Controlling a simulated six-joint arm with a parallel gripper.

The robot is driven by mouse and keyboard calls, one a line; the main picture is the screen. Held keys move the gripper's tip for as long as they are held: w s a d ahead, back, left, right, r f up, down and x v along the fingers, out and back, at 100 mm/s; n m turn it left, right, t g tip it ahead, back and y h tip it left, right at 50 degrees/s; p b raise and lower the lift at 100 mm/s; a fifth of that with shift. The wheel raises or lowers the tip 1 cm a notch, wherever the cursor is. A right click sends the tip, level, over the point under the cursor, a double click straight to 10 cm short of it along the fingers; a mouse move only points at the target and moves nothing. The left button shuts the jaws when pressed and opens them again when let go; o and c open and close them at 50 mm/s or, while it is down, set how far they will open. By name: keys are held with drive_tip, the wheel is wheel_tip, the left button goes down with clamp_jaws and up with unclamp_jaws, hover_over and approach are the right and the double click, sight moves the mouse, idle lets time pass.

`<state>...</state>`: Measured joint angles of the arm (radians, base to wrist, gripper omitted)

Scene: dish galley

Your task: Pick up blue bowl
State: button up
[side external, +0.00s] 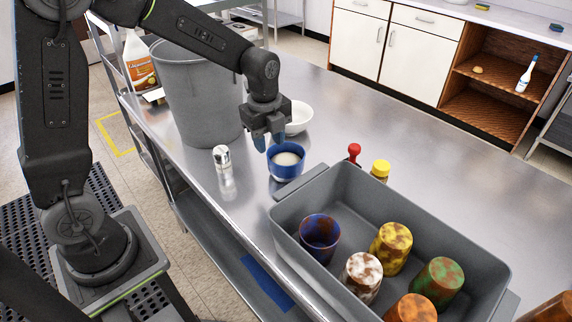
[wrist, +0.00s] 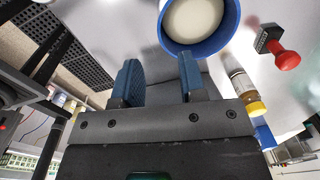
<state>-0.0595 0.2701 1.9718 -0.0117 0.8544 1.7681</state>
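The blue bowl (side external: 286,166) stands upright on the steel counter, with a pale, whitish inside. In the wrist view the bowl (wrist: 199,50) is at the top, just beyond my fingertips and towards the right finger. My gripper (wrist: 158,72) is open, with a clear gap between its two blue-padded fingers and nothing held. In the side view my gripper (side external: 268,143) points down just behind and left of the bowl, close to its rim. I cannot tell whether a finger touches the bowl.
A grey bin (side external: 200,95) stands left of my gripper, and a white bowl (side external: 299,118) behind it. A metal shaker (side external: 222,158) is left of the blue bowl. A grey tub (side external: 290,213) with several cups is close in front. A red-handled stamp (side external: 354,153) and yellow-capped bottle (side external: 380,170) stand behind the tub.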

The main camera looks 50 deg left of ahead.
sight(272, 169)
drive_tip(key=shift+w+a+f, duration=0.1)
drive_tip(key=shift+w+f, duration=0.05)
drive_tip(key=shift+f, duration=1.35)
drive_tip(key=shift+w+f, duration=0.15)
drive_tip(key=shift+f, duration=1.35)
drive_tip(key=shift+c, duration=0.3)
clamp_jaws()
